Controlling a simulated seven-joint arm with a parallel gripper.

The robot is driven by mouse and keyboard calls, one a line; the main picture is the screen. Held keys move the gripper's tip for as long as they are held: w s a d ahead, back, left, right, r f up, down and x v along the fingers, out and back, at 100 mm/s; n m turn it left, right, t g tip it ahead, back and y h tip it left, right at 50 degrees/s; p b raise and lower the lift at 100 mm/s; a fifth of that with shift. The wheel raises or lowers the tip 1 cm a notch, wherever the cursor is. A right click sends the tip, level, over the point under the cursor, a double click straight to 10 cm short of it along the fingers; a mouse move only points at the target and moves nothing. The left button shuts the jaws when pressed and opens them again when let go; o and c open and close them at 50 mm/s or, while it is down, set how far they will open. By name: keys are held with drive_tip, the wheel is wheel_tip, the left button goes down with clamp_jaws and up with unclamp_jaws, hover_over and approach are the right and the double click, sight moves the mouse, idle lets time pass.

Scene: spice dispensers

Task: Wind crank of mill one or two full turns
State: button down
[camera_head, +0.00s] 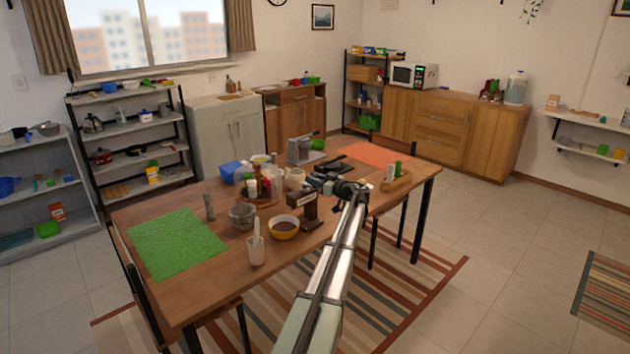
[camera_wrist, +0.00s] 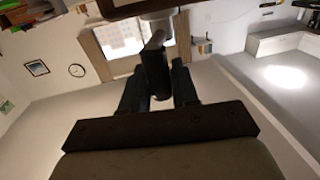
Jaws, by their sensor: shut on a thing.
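A dark brown mill (camera_head: 302,210) stands upright on the wooden table, behind a wooden bowl with a yellow rim. My gripper (camera_head: 328,183) is just above and to the right of this mill, reaching in from the front. In the wrist view my gripper (camera_wrist: 157,82) has its two dark fingers closed on either side of a dark upright crank knob (camera_wrist: 154,66). A pale metal part shows just above the knob. The crank arm is mostly hidden by my gripper in the head view. A grey mill-like device (camera_head: 306,150) stands farther back; which mill is numbered one cannot be told.
A bowl (camera_head: 284,228), a cup with a utensil (camera_head: 256,250), a glass bowl (camera_head: 241,216) and a grinder (camera_head: 209,206) stand nearby. Several bottles and containers crowd the table middle. A wooden tray (camera_head: 396,182) lies right of my gripper. The green mat (camera_head: 176,244) is bare.

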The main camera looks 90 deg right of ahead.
drive_tip(key=d+n+t+y, duration=0.1)
drive_tip(key=n+y, duration=0.1)
drive_tip(key=y, duration=0.1)
drive_tip(key=d+n+t+y, duration=0.1)
drive_tip(key=n+y, duration=0.1)
drive_tip(key=y, duration=0.1)
drive_tip(key=d+n+t+y, duration=0.1)
drive_tip(key=n+y, duration=0.2)
drive_tip(key=y, duration=0.1)
drive_tip(key=shift+s+d+t, duration=0.1)
drive_tip(key=shift+s+t, duration=0.2)
drive_tip(key=shift+w+d+n+y, duration=0.1)
drive_tip(key=shift+n+y, duration=0.4)
drive_tip(key=shift+y, duration=0.35)
drive_tip(key=shift+w+d+n+y, duration=0.1)
drive_tip(key=shift+n+y, duration=0.4)
drive_tip(key=shift+y, duration=0.35)
drive_tip(key=shift+y, duration=0.3)
drive_tip(key=c, duration=1)
unclamp_jaws()
drive_tip(key=shift+r, duration=0.1)
